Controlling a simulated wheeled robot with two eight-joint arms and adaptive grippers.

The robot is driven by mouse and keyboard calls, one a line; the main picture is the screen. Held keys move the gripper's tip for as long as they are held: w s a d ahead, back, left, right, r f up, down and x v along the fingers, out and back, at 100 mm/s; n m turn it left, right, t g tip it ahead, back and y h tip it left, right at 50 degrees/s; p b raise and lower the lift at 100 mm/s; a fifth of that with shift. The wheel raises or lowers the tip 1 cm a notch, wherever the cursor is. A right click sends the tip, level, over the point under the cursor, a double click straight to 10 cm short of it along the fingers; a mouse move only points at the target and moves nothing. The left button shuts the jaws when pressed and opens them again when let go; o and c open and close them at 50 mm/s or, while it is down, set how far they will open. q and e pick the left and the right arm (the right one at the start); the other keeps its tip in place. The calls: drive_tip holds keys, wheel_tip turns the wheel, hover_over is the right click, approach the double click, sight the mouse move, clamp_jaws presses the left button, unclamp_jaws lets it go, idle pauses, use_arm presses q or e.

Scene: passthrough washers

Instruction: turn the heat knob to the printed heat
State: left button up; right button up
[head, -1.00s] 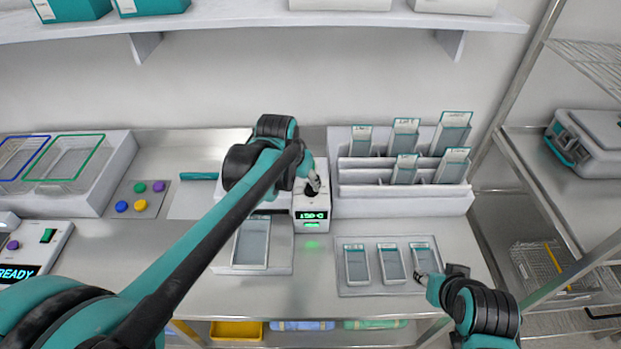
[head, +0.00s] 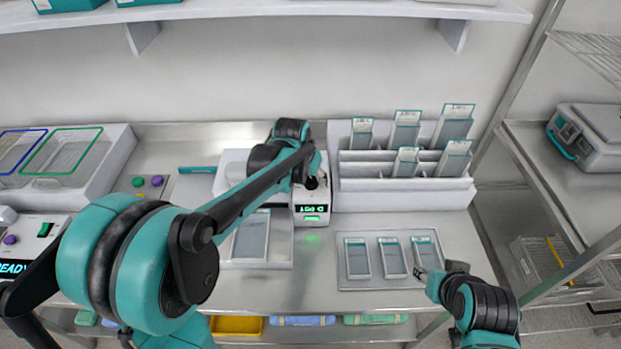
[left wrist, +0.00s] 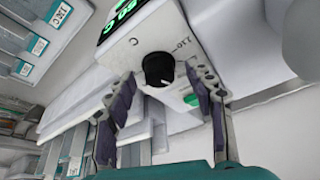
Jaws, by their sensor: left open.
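The heat knob (left wrist: 158,70) is black and round, on a white heater box (head: 312,196) with a green-lit display (head: 312,209). In the left wrist view "110" is printed beside the knob, and the display (left wrist: 122,18) shows green characters, partly cut off. My left gripper (left wrist: 163,95) is open, its two dark-padded fingers on either side of the knob; I cannot tell whether they touch it. In the head view the left gripper (head: 314,172) partly covers the knob. My right gripper (head: 420,272) hovers by a tray of pouches; its jaws are too small to read.
A white rack (head: 400,199) with several labelled pouches stands right of the heater. A flat tray (head: 385,285) holds 3 pouches in front of it. Another tray (head: 262,268) with one pouch lies left. Wire baskets (head: 66,155) stand at the far left.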

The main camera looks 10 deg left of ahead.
use_arm(q)
drive_tip(key=c, duration=1.2)
drive_tip(key=shift+o, duration=0.2)
drive_tip(key=m+h, duration=0.1)
drive_tip(key=m, duration=0.2)
drive_tip(key=shift+a+m+g+p, duration=0.15)
drive_tip(key=shift+m+g+p, duration=0.15)
drive_tip(key=shift+m+p, duration=0.1)
drive_tip(key=m+g+h, duration=0.1)
drive_tip(key=m, duration=0.2)
drive_tip(key=shift+w+m+h, duration=0.1)
drive_tip(key=shift+m+h, duration=0.2)
drive_tip(key=m+g, duration=0.1)
drive_tip(key=m, duration=0.3)
drive_tip(key=shift+w+a+m+h+p, duration=0.1)
drive_tip(key=shift+m+h+p, duration=0.2)
drive_tip(key=shift+h+p, duration=0.1)
drive_tip(key=shift+m+g, duration=0.9)
drive_tip(key=shift+m, duration=0.9)
